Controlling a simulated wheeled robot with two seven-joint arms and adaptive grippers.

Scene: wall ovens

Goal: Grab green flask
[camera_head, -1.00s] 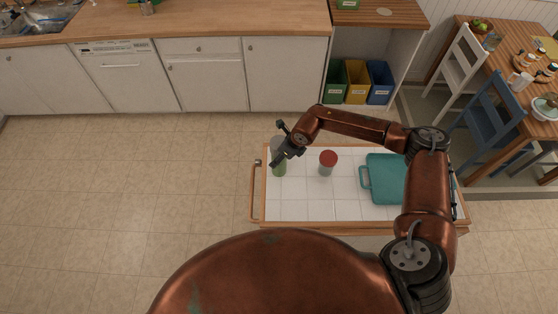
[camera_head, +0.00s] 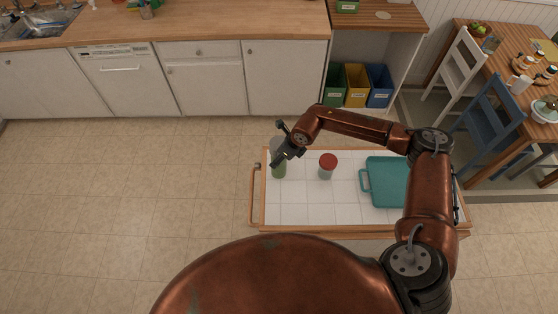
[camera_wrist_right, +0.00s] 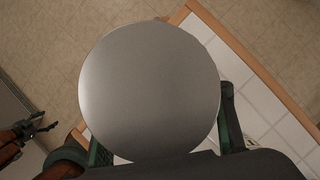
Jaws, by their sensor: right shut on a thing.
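The green flask (camera_head: 279,171) stands near the left end of the white-tiled trolley top, with its green lower part showing below my right gripper (camera_head: 283,157). My right gripper is shut on the flask's upper part. In the right wrist view the flask's round grey top (camera_wrist_right: 150,90) fills the middle, with gripper fingers on both sides of it, and hides most of the flask below. What looks like my left gripper (camera_wrist_right: 42,125) shows small at the left edge of the right wrist view, away from the flask; its jaws are too small to judge.
A red-lidded jar (camera_head: 328,166) stands right of the flask. The trolley has a wooden rim and a left handle (camera_head: 254,195). Counters (camera_head: 200,24) run along the back, with open floor between.

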